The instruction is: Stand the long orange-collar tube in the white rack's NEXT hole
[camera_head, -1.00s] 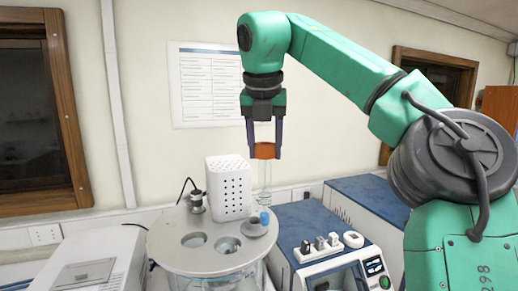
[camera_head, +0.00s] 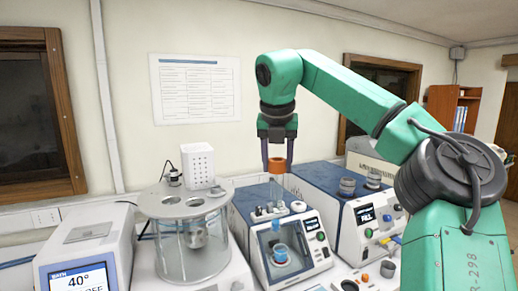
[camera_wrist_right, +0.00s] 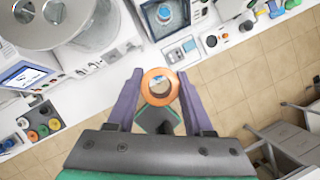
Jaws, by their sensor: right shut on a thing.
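The long tube has an orange collar (camera_head: 277,165) and a clear glass body (camera_head: 277,190) that hangs below it, upright. My right gripper (camera_head: 277,169) is shut on the tube at the collar and holds it in the air, in line with the small blue-and-white instrument. In the right wrist view the orange collar (camera_wrist_right: 160,87) is between the fingers of my right gripper (camera_wrist_right: 159,83), seen nearly from above. I cannot make out a white rack with certainty in either view. My left gripper is not in view.
A round glass bath (camera_head: 165,203) with a perforated white box (camera_head: 198,167) stands to the left. The small blue-and-white instrument (camera_head: 303,258) and a larger instrument (camera_head: 345,233) stand to the right. A white unit with a screen (camera_head: 80,281) is at the front left.

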